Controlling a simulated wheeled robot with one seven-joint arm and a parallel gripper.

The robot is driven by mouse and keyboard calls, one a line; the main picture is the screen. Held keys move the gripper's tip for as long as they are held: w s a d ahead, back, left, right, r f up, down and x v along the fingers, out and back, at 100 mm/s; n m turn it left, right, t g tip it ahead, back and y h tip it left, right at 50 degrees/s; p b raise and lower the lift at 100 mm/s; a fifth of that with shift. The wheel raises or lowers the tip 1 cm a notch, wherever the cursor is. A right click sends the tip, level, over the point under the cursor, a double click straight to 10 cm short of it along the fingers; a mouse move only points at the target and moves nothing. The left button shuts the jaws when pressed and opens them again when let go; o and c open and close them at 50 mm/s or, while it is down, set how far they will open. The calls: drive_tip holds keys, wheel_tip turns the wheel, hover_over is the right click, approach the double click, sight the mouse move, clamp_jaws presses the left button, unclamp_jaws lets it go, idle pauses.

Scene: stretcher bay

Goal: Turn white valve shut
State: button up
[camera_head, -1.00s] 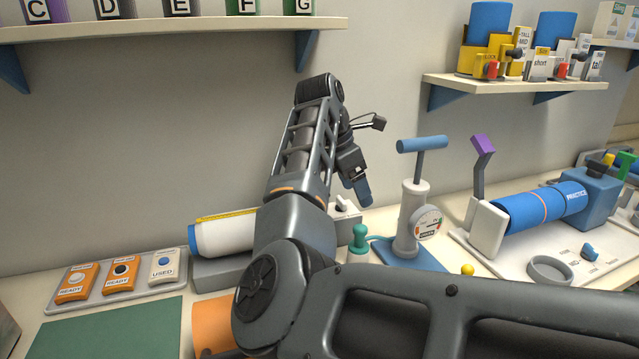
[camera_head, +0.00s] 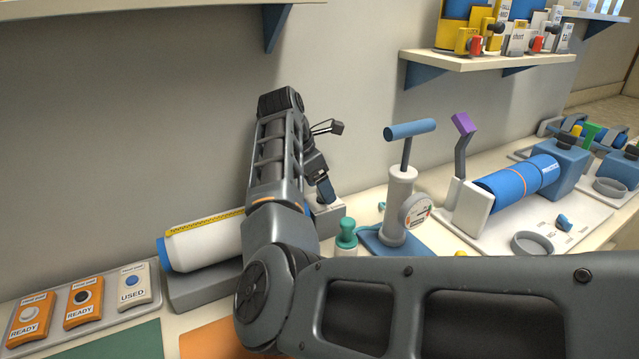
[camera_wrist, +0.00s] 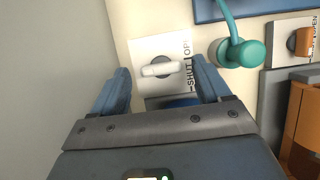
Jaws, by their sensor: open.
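The white valve (camera_wrist: 160,68) has a pale bar handle on a square white plate (camera_wrist: 148,47) in the wrist view. The handle lies nearly crosswise in that picture. Its right end is beside the SHUT lettering and below the partly visible OPEN lettering. My gripper (camera_wrist: 160,67) is open, with one blue finger on each side of the handle and visible gaps to both. I cannot tell how far above the plate the fingertips are. In the head view my gripper (camera_head: 323,190) is over the end of the valve block, and the handle is largely hidden there.
An orange valve (camera_wrist: 302,41) is at the wrist view's right edge. A white cylinder (camera_head: 205,243) lies left, near the wall.

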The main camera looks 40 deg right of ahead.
drive_tip(key=shift+s+d+f, duration=0.1)
drive_tip(key=shift+d+f, duration=0.1)
drive_tip(key=shift+f, duration=0.2)
drive_tip(key=shift+c, duration=0.2)
drive_tip(key=c, duration=1)
